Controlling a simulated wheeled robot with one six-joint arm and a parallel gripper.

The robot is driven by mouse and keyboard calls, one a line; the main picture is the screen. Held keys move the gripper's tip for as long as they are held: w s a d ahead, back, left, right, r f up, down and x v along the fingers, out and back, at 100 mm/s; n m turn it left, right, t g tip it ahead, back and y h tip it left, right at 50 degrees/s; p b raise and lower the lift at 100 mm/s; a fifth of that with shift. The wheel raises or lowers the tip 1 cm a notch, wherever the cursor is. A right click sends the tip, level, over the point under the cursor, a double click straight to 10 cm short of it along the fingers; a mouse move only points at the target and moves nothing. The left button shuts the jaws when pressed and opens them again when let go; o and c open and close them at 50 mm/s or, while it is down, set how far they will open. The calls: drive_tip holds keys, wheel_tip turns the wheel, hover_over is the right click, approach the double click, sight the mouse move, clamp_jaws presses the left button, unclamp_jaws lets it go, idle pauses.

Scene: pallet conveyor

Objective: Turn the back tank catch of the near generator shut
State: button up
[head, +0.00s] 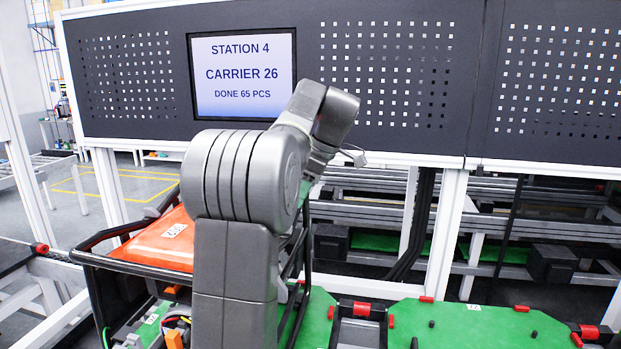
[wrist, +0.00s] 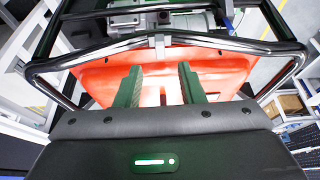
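The near generator's orange tank (head: 150,246) shows at the left of the head view, inside a black tube frame (head: 92,260), partly hidden behind my arm. In the wrist view the tank (wrist: 92,76) lies behind and below my gripper (wrist: 158,68). Its two dark green fingers stand apart with nothing seen between them, so it is open. A shiny bent frame tube (wrist: 85,57) crosses just beyond the fingertips. A small grey upright piece (wrist: 159,46) sits at the middle of this tube; I cannot tell whether it is the back catch or its position.
Grey engine parts (wrist: 165,18) show beyond the tube in the wrist view. A green carrier plate (head: 480,325) with red and black fittings lies at the lower right of the head view. A dark perforated panel with a screen (head: 243,73) stands behind, above conveyor rails.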

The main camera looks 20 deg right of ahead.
drive_tip(key=shift+v, duration=2.7)
drive_tip(key=shift+a+f, duration=0.1)
drive_tip(key=p+x, duration=0.1)
drive_tip(key=x, duration=1.2)
drive_tip(key=shift+w+a+f, duration=0.1)
drive_tip(key=shift+f, duration=0.25)
